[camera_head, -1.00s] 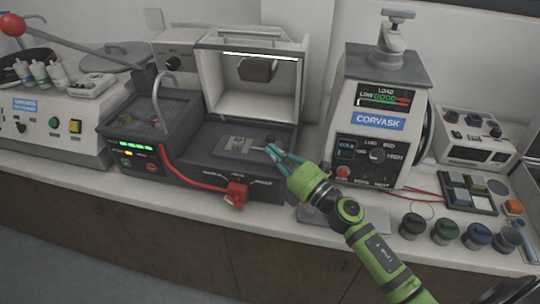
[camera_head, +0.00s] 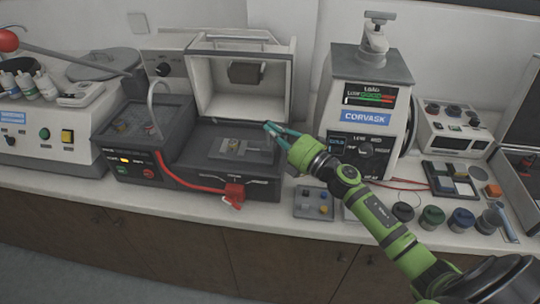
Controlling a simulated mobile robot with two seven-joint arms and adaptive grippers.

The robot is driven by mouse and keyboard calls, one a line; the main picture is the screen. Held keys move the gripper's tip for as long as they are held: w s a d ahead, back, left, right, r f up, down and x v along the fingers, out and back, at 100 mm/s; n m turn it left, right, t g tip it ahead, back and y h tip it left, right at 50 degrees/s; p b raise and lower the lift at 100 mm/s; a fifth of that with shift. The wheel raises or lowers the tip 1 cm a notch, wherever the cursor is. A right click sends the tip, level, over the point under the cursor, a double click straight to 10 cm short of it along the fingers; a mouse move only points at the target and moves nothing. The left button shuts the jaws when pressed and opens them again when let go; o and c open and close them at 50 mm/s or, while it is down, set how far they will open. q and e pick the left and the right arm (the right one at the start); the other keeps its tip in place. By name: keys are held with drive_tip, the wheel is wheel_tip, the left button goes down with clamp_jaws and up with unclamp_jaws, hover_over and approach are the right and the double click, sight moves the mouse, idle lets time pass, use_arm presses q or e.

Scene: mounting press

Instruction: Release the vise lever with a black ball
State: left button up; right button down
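The small metal vise (camera_head: 240,147) sits on the dark bed of the cutting machine (camera_head: 205,158), below its raised white hood. A light, narrow piece, possibly the vise lever, runs right from the vise toward my gripper. I cannot make out its black ball, which is too small or hidden by the fingers. My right gripper (camera_head: 272,131), with teal fingers, is over the right side of the bed, just right of the vise. Its fingers overlap in this view, so their opening and any contact are unclear. My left gripper is not in view.
The raised hood (camera_head: 222,98) stands behind the vise. The CORVASK press (camera_head: 365,125) stands close on the right. A small plate with colored knobs (camera_head: 314,203) and several dark jars (camera_head: 432,217) lie along the counter's front.

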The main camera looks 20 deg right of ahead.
drive_tip(key=shift+w+d+r+m+g+h+p, duration=0.15)
drive_tip(key=shift+w+d+m+p, duration=0.2)
drive_tip(key=shift+w+p, duration=0.25)
drive_tip(key=shift+w+d+r+m+g+h+p, duration=0.15)
drive_tip(key=shift+w+d+m+p, duration=0.2)
drive_tip(key=shift+p, duration=0.3)
drive_tip(key=shift+w+a, duration=0.1)
